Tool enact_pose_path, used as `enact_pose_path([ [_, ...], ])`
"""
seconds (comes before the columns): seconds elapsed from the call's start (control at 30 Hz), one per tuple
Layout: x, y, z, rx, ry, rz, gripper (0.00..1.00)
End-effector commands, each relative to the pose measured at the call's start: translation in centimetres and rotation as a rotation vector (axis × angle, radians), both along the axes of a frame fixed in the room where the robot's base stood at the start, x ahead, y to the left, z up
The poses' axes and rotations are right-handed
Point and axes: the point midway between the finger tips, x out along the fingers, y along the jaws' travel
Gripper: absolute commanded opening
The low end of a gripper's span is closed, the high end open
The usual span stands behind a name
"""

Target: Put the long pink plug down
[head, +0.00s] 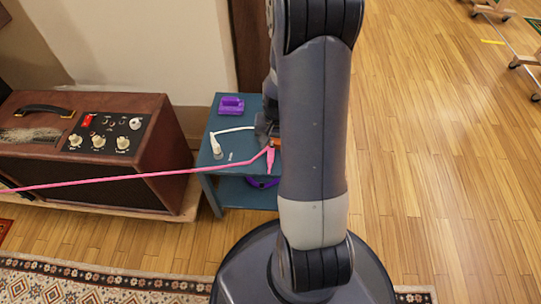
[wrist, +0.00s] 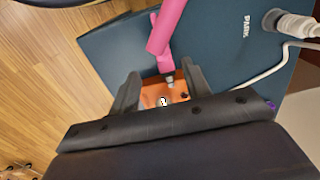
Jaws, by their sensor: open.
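The pink plug (head: 271,157) is at the front edge of the blue table (head: 204,160), and its pink cable runs off to the left. In the head view my arm hides most of my gripper and part of the table.
A white plug (head: 216,148) with a white cord and a purple object (head: 231,104) are on the table. Another purple item (head: 262,182) is on the lower shelf. A brown amplifier (head: 90,145) stands at left, with the pink cable crossing before it.

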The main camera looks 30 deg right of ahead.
Motion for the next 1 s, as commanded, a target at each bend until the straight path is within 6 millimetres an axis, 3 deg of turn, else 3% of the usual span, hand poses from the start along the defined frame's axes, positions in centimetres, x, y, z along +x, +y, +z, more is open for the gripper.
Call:
enact_pose_path([
  [0.27,0.4,0.6,-4.3,0.000,0.002,0.000,0.45],
  [0.53,0.5,0.6,-4.4,0.000,0.000,0.000,0.45],
  [1.0,0.5,0.6,-4.4,0.000,0.000,0.000,0.06],
])
